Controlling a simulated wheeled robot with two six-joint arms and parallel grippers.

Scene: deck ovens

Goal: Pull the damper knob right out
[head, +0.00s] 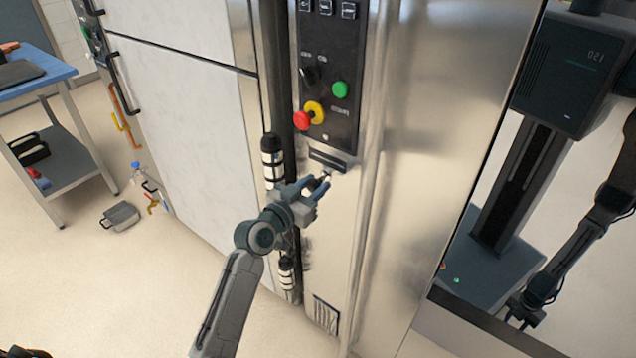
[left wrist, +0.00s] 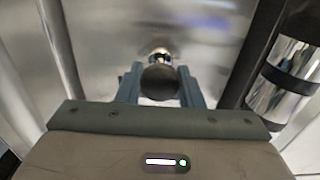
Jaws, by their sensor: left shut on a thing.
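The damper knob is a dark round ball on a short bright metal stem. It shows in the left wrist view (left wrist: 160,82), between my two fingers. My left gripper (left wrist: 160,92) is shut on it. The stem runs from the knob to the steel front behind it. In the head view my left gripper (head: 318,186) is at the narrow steel front (head: 338,215), just below the black control panel. There the fingers hide most of the knob.
The control panel (head: 345,115) has a green button, a red and yellow switch and a dark dial. A blue-topped cart (head: 40,80) stands far left.

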